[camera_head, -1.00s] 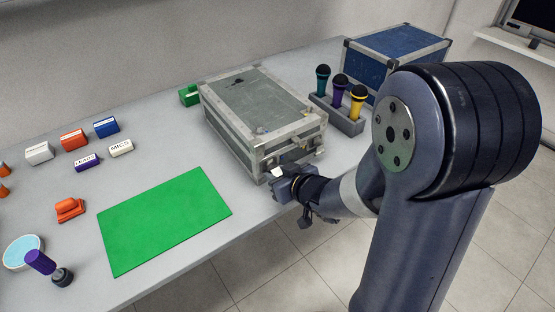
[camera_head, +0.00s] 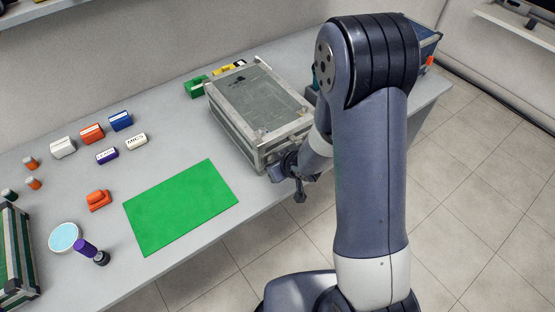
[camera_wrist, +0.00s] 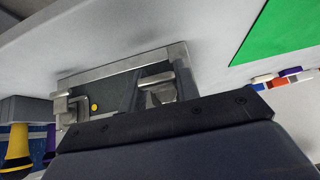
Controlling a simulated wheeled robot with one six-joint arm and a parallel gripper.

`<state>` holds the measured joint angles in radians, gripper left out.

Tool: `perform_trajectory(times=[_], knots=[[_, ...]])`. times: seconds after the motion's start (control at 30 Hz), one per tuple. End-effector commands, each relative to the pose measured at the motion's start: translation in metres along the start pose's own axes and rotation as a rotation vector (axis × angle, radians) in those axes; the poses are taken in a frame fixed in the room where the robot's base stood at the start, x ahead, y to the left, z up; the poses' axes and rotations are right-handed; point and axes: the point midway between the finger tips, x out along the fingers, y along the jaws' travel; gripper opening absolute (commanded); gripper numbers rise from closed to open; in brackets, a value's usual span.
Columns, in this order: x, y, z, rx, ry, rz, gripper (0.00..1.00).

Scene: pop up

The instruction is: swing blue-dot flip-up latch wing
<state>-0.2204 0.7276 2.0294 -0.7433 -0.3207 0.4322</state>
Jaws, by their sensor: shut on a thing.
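The grey hard case (camera_head: 262,95) stands on the table with its lid shut. In the wrist view the case front (camera_wrist: 122,92) shows two metal latches. One latch (camera_wrist: 160,93) is right by my gripper, and the other (camera_wrist: 66,108) is to the left beside a yellow dot (camera_wrist: 94,107). No blue dot shows in either view.
A green mat (camera_head: 182,207) lies left of the case. Small coloured blocks, an orange stamp-like piece (camera_head: 98,200) and a purple microphone (camera_head: 86,248) lie further left. A blue case (camera_head: 428,42) is mostly hidden behind my arm. The floor before the table is clear.

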Motion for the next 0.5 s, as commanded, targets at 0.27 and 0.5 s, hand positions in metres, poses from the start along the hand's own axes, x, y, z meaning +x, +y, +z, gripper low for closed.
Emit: perform_trajectory(times=[0.27, 0.5], knots=[[-0.0005, -0.0003, -0.0003, -0.001, -0.029, 0.000, 0.07], [0.0001, -0.0002, 0.0002, 0.000, -0.031, 0.000, 0.07]])
